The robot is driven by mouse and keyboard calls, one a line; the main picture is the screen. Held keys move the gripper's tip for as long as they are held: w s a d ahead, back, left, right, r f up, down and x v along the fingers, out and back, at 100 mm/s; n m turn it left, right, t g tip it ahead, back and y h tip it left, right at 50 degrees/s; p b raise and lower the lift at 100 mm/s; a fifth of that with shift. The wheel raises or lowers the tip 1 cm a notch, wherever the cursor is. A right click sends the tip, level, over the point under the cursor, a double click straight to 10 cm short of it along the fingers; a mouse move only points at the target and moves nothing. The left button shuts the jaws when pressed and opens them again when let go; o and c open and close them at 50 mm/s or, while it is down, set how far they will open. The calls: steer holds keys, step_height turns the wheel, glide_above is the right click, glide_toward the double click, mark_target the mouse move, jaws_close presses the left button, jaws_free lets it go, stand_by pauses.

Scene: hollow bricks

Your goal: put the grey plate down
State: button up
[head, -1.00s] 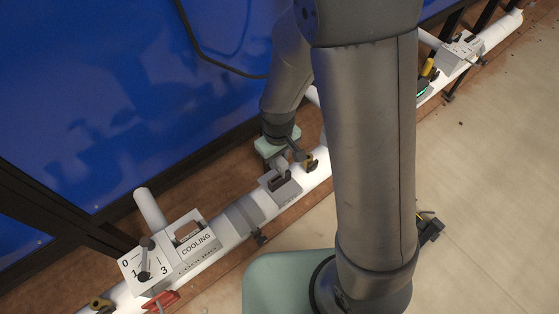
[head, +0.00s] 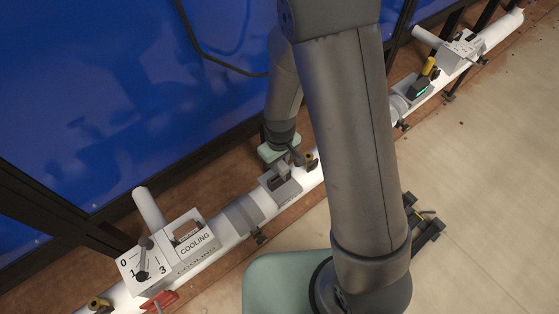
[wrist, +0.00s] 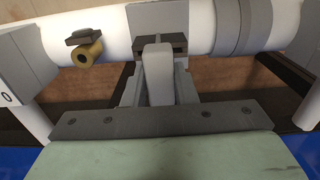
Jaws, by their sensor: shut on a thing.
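The grey plate (head: 287,191) lies along the top of the white pipe (head: 222,222), with a dark part on it. It also shows at the top of the wrist view (wrist: 157,15), over the pipe. A pale upright bar (wrist: 158,72) stands out from it toward the camera. My gripper (head: 281,168) is over the plate. In the wrist view its two fingers (wrist: 158,92) are shut on this bar, one on each side. The plate looks against the pipe, but its underside is hidden, so I cannot tell whether it touches.
A box labelled COOLING (head: 196,243) and a numbered dial box (head: 143,270) sit on the pipe at left. A brass-coloured valve (wrist: 88,54) is beside the plate. A blue wall (head: 110,100) stands behind; pale floor (head: 480,170) is open at right.

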mark_target(280, 163)
steer(key=shift+f, duration=0.3)
steer(key=o, duration=1)
step_height(280, 163, up, 13)
steer(key=p, duration=0.2)
steer(key=s+d+r+m, duration=0.2)
steer(key=s+d+r, duration=0.1)
steer(key=s, duration=0.2)
steer(key=s+d+r+m, duration=0.2)
steer(key=s+d+r, duration=0.2)
steer(key=s+d+r+m, duration=0.2)
steer(key=s+d+r, duration=0.1)
steer(key=s, duration=0.2)
steer(key=shift+s+d+r+m, duration=0.3)
steer(key=shift+d, duration=0.1)
